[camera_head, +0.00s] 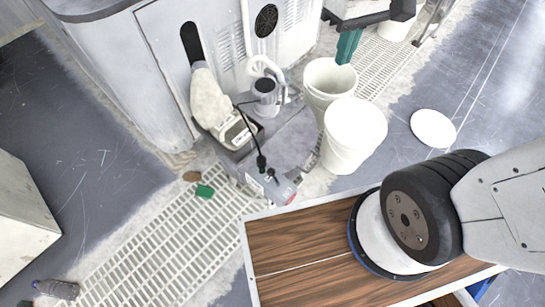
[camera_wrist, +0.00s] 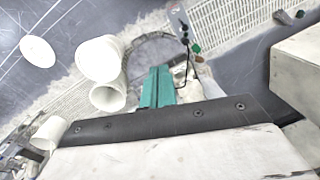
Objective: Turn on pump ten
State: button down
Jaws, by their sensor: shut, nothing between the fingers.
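A pump unit with a pale motor cover (camera_head: 210,100) and a dark base stands on the floor in front of a grey cabinet in the head view. A black cable runs from it to a small grey switch box (camera_head: 272,187) with a red end. That box also shows near the top of the wrist view (camera_wrist: 177,22). I cannot read any number on the pump. My gripper (camera_head: 347,48) is shut and empty, its green fingers close together above and behind an open bucket, to the right of the pump. The fingers (camera_wrist: 158,88) hide part of the pump in the wrist view.
An open white bucket (camera_head: 328,78) and a lidded white bucket (camera_head: 355,125) stand right of the pump. A white lid (camera_head: 433,128) lies farther right. A grey cabinet (camera_head: 165,60) stands behind the pump. Small scraps (camera_head: 204,191) lie on the floor grating (camera_head: 160,245).

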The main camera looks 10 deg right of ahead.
aim_at(274, 176)
jog(key=w+a+f+n+g, duration=0.1)
jog(key=w+a+f+n, duration=0.15)
jog(key=w+f, duration=0.35)
jog(key=w+a+f+n+g, duration=0.1)
jog(key=w+a+f+g, duration=0.2)
jog(key=f, duration=0.6)
jog(key=a+f+n, duration=0.1)
jog(key=a+f, duration=0.1)
jog(key=f, duration=0.6)
jog(key=w+a+f+n, duration=0.1)
jog(key=a+f+n, duration=0.1)
jog(key=f, duration=0.6)
jog(key=shift+w+a, duration=0.3)
jog(key=shift+a, duration=0.05)
jog(key=shift+f, duration=0.15)
jog(key=shift+s+a+f, duration=0.4)
jog(key=shift+s+f, duration=0.9)
jog(key=shift+f, duration=0.15)
jog(key=shift+s+a+f, duration=0.4)
jog(key=shift+s+f, duration=0.9)
jog(key=shift+f, duration=0.1)
jog(key=shift+s+a+f, duration=0.4)
jog(key=shift+s+f, duration=0.9)
jog(key=shift+f, duration=0.15)
jog(key=shift+y, duration=0.3)
